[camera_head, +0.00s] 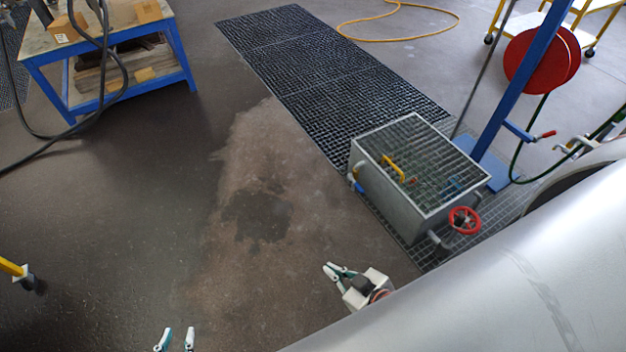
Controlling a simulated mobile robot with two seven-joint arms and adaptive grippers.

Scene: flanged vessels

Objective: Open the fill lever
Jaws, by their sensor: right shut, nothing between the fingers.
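No lever here is labelled, so I cannot tell which one is the fill lever. A grey metal tank (385,200) with a grated top stands right of centre. A yellow handle (393,168) and a small blue handle (455,185) show at its top. A red handwheel (464,220) is on its near right side. A red-tipped lever (546,134) sits by the blue post. My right gripper (331,270) is shut and empty, in front of the tank and apart from it. My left gripper (177,336) is open and empty at the bottom edge.
A large silver vessel (520,270) fills the lower right. A blue post (520,80) carries a red hose reel (542,60). Floor grating (325,75) runs behind the tank. A blue workbench (110,60) stands at upper left. The stained floor (255,200) in the middle is clear.

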